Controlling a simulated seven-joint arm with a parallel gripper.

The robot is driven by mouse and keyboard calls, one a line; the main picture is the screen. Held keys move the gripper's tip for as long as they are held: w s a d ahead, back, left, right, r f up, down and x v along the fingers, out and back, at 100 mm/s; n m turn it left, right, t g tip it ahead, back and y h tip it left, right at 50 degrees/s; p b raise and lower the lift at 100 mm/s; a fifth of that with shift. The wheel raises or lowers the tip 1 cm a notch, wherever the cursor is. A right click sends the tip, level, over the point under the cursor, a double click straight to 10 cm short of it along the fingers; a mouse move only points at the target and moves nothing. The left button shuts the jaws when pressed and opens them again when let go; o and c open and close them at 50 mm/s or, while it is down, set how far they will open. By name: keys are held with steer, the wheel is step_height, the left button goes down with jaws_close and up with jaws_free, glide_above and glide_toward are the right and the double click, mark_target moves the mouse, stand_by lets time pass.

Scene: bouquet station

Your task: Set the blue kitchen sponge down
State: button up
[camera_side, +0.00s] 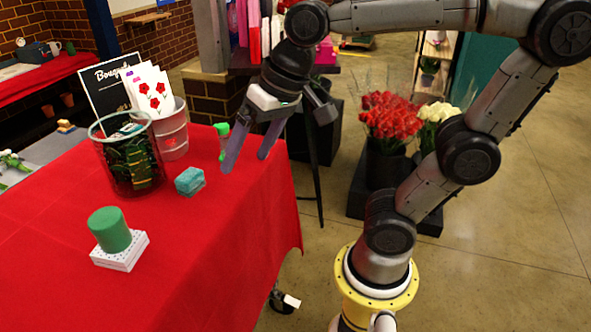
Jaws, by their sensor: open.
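The blue kitchen sponge (190,181) is a small teal-blue block on the red tablecloth, near the middle of the table. My gripper (246,163) is open and points down, to the right of the sponge and a little above it in the picture. The fingers are apart from the sponge, with nothing between them. A small green-capped bottle (222,140) stands just behind the left finger, partly hidden by it.
A glass vase (128,165) with dark green contents stands left of the sponge, before a grey bucket (173,143) with cards. A green cylinder (109,229) sits on a white dotted block (120,251) at front. The red table (190,270) is clear at front right.

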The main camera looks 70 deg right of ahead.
steer(key=s+d+f+n+h, duration=0.1)
steer(key=s+d+f+n, duration=0.3)
steer(key=s, duration=0.3)
steer(key=shift+s+f+t, duration=0.35)
steer(key=shift+f+t, duration=0.05)
steer(key=shift+f, duration=0.1)
